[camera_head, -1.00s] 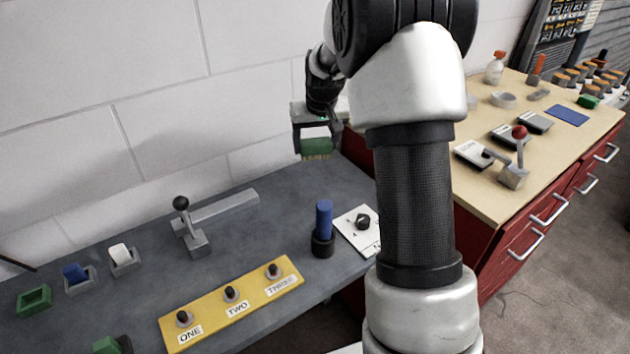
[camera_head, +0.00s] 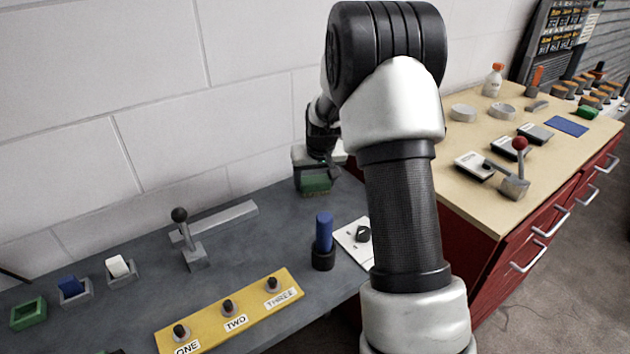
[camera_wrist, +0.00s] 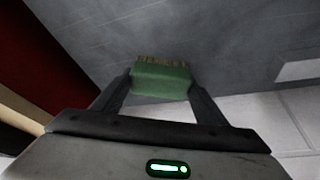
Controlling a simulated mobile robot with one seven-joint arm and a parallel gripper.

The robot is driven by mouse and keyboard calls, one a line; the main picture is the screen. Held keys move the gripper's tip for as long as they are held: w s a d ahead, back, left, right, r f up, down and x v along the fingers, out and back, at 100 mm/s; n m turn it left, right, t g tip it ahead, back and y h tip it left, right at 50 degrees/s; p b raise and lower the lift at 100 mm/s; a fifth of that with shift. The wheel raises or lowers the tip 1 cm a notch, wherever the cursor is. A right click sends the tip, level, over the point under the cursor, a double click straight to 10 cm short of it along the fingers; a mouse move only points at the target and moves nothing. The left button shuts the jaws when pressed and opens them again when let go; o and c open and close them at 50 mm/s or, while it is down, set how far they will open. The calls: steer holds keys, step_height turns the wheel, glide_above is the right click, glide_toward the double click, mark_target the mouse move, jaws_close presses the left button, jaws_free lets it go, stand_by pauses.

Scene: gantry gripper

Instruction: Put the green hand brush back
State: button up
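The green hand brush (camera_head: 315,185) is between the fingers of my gripper (camera_head: 318,176), at the far right end of the grey bench by the wall. In the wrist view the brush (camera_wrist: 161,80) spans from one finger to the other, with its tan bristles pointing away from the palm toward the grey surface. My gripper (camera_wrist: 162,92) is shut on it. The bristles are at or just above the bench; I cannot tell if they touch. A green open-topped holder (camera_head: 14,318) stands empty at the bench's left end.
Grey holders with a blue block (camera_head: 73,285) and a white block (camera_head: 118,265) stand left. A lever (camera_head: 190,240), yellow knob panel (camera_head: 215,325), blue cylinder (camera_head: 324,232) and white dial plate (camera_head: 347,237) stand on the bench. A wooden-topped red cabinet (camera_head: 480,215) is right.

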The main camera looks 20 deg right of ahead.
steer(key=o, duration=0.4)
steer(key=shift+o, duration=0.2)
